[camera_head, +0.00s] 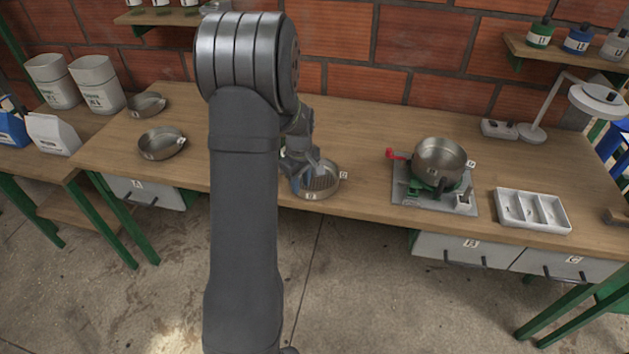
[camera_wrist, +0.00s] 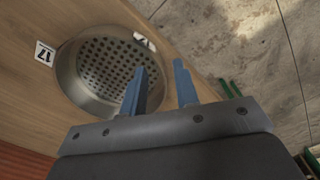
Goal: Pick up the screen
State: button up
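The screen (camera_head: 325,184) is a round, shallow metal pan with a perforated bottom. It lies flat near the front edge of the table, just right of my arm in the head view. In the wrist view the screen (camera_wrist: 100,70) fills the upper left, with a tag beside it. My gripper (camera_head: 309,178) is at the screen, partly hiding it. In the wrist view my gripper (camera_wrist: 160,78) has two blue fingers spread apart. The left finger overlaps the screen's right side and the right finger lies outside its rim. I cannot tell whether either finger touches it.
A burner with a metal pot (camera_head: 438,158) and a white divided tray (camera_head: 532,210) stand to the right. Two metal pans (camera_head: 161,142) lie at the left. White canisters (camera_head: 97,84) stand further left. Bare wooden table (camera_head: 365,135) lies between screen and burner.

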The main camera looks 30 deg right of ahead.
aim_at(301, 189)
jog(key=shift+w+d+f, duration=0.1)
jog(key=shift+w+f, duration=0.1)
jog(key=shift+f, duration=1.55)
grip_shut()
jog(key=shift+r, duration=0.15)
